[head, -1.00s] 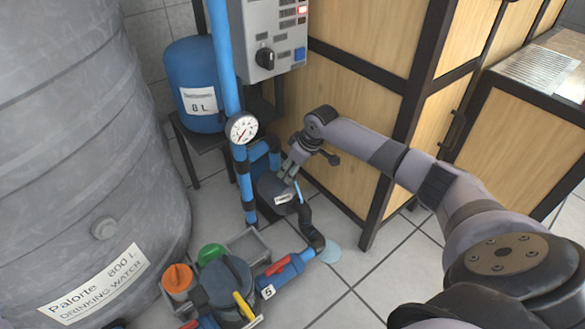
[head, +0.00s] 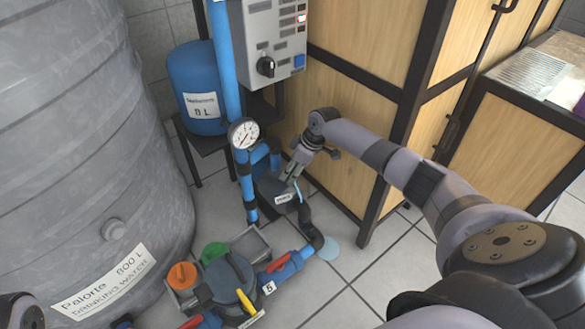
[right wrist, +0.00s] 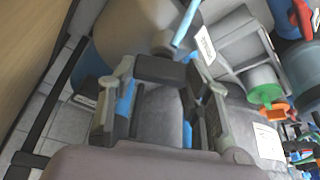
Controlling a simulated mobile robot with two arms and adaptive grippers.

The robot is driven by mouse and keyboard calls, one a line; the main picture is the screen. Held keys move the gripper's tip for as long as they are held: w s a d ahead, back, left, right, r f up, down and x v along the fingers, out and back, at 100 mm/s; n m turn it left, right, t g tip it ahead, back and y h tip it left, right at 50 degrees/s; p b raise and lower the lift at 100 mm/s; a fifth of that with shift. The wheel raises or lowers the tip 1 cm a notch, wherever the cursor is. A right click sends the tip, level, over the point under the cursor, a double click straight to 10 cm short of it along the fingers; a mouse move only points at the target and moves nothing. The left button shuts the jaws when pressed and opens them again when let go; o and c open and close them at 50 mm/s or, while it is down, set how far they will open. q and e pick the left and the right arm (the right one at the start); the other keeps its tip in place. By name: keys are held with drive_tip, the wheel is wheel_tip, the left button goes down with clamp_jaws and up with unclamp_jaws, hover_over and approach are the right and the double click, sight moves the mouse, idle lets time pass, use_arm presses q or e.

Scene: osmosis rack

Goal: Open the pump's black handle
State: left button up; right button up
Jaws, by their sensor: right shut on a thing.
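The pump (head: 272,189) is a dark, rounded unit with a white label, low on the floor beside the blue pipe. A light blue lever (head: 298,190) stands at its right side; it also shows in the right wrist view (right wrist: 186,22). My right gripper (head: 287,174) is at the top of the pump. In the right wrist view its fingers (right wrist: 163,72) are closed around a short black piece, which appears to be the pump's black handle (right wrist: 160,70). The fingers hide most of the handle in the head view. My left gripper is out of view.
A pressure gauge (head: 243,133) and blue pipe (head: 223,60) stand close left of the gripper. A wooden cabinet (head: 345,92) is behind it. A large grey tank (head: 85,150) fills the left. Colored valves (head: 182,276) stand in front. Floor at right is clear.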

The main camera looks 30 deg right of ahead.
drive_tip(key=o, duration=1.2)
drive_tip(key=shift+c, duration=0.2)
drive_tip(key=v, duration=0.7)
drive_tip(key=shift+r, duration=0.2)
drive_tip(key=shift+s+d, duration=0.1)
drive_tip(key=shift+s, duration=0.05)
